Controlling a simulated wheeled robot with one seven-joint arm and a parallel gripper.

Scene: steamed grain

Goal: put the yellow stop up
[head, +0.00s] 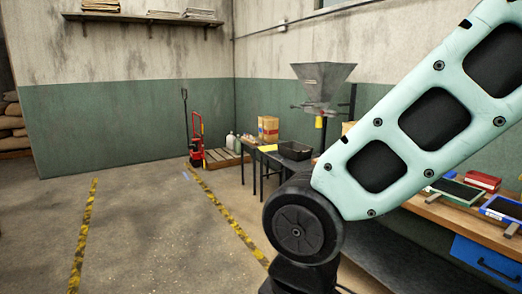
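A small yellow piece (319,122) shows under the grey metal hopper (322,82) at the back right. A flat yellow thing (268,148) lies on the dark table (248,151) below and left of the hopper. I cannot tell for certain which of these is the yellow stop, or whether either is up or down. My mint-green arm crosses the right side of the view, with a black joint at its lower end. My gripper is not in view.
A workbench (463,217) with trays and a red box (483,181) runs along the right, partly behind my arm. A black bin (295,150) sits on the dark table. A red pallet jack (197,150) stands at the back. The floor between the yellow-black lines is clear.

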